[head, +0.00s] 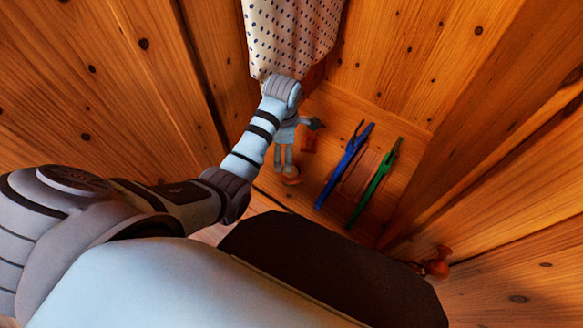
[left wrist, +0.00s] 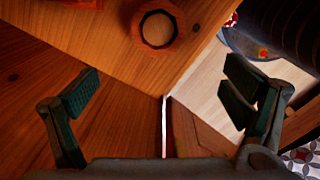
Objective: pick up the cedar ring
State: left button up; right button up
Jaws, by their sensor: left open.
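The cedar ring (left wrist: 181,32) is a reddish-brown ring with a dark, many-sided opening. It lies on the wooden board near its edge, at the top of the left wrist view. In the head view it shows as a small orange-brown piece (head: 291,181) just below the fingertips, partly covered by them. My left gripper (head: 283,158) is open and empty and points down at the board. In the left wrist view its two fingers (left wrist: 160,92) stand wide apart, with the ring beyond them and not between them. My right gripper is not in view.
A blue long item (head: 343,167) and a green one (head: 374,184) lie right of the ring, with a brown slatted piece (head: 361,172) between them. A small reddish block (head: 309,143) lies behind. Spotted cloth (head: 292,35) hangs above. Wooden walls enclose the space closely.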

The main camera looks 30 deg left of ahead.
aim_at(298, 163)
pick_arm(q)
jog(key=f+b, duration=0.2)
jog(key=f, duration=0.2)
jog(key=d+f+n+b, duration=0.1)
jog(key=f, duration=0.3)
jog(key=w+f+n+b, duration=0.1)
jog(key=f+b, duration=0.1)
jog(key=f, duration=0.1)
jog(key=shift+w+d+f+b, duration=0.1)
jog(key=shift+d+f+b, duration=0.05)
jog(key=shift+f+b, duration=0.2)
jog(key=shift+c, duration=0.5)
jog(key=c, duration=0.9)
